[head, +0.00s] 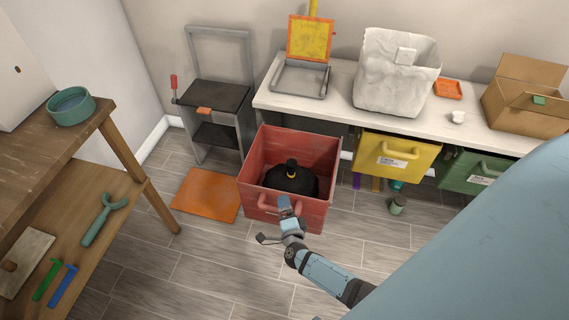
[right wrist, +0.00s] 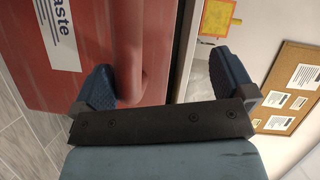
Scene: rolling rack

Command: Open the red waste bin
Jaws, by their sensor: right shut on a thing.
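The red waste bin (head: 253,163) is a drawer-like box pulled out from under the white counter, with its top open. A black tied bag (head: 290,180) sits inside it. Its red bar handle (head: 268,208) is on the front face. My right gripper (head: 286,207) is at this handle and is shut on it. In the right wrist view the blue fingers (right wrist: 165,85) stand either side of the red handle (right wrist: 128,50), and part of a white label shows on the bin front. My left gripper is not in view.
Yellow (head: 395,157) and green (head: 470,170) bins sit under the counter (head: 340,100) to the right. An orange mat (head: 207,194) lies left of the red bin. A wooden workbench (head: 70,145) stands at left. The floor in front (head: 210,280) is clear.

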